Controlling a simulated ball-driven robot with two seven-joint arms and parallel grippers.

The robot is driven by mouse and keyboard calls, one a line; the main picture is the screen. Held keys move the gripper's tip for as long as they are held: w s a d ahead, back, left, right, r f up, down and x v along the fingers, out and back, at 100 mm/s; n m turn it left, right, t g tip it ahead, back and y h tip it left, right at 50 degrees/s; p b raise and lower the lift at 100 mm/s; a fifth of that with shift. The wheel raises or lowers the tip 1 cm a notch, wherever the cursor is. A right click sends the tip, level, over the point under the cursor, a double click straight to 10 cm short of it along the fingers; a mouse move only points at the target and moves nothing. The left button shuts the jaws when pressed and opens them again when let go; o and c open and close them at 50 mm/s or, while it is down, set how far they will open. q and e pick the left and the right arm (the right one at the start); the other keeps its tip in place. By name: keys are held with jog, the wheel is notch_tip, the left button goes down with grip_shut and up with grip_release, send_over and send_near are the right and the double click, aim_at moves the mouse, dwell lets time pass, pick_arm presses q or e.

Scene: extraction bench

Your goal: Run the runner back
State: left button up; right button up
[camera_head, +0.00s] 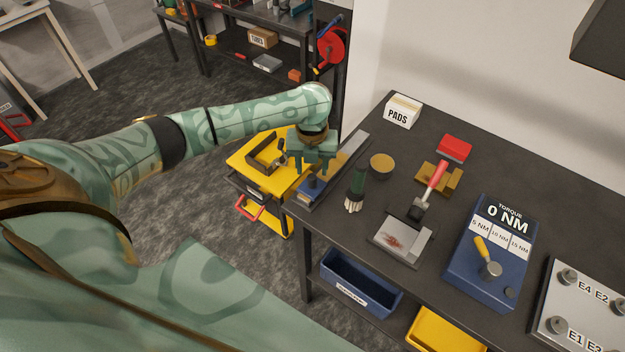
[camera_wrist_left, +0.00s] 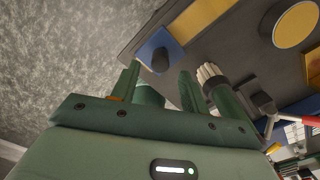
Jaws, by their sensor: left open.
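A blue block, which looks like the runner (camera_head: 311,189), sits at the near end of a long grey rail (camera_head: 350,150) along the left edge of the bench. It also shows in the left wrist view (camera_wrist_left: 172,42), with a dark rounded knob on top. My left gripper (camera_head: 313,175) is open and points down over the near end of the rail, partly hiding the block. In the left wrist view, its two green fingers (camera_wrist_left: 157,72) stand apart with the knob just beyond their tips. I cannot tell whether they touch it. My right gripper is not in view.
A dark-green-handled brush (camera_head: 355,190) and a round brass-coloured dish (camera_head: 382,163) stand close right of the rail. A blue torque box (camera_head: 470,270) is further right. A yellow cart (camera_head: 250,165) stands left of the bench, under my left arm.

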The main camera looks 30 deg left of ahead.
aim_at(312, 176)
pick_arm(q)
notch_tip(312, 176, down, 5)
jog(key=shift+r+b, duration=0.1)
jog(key=shift+b, duration=0.35)
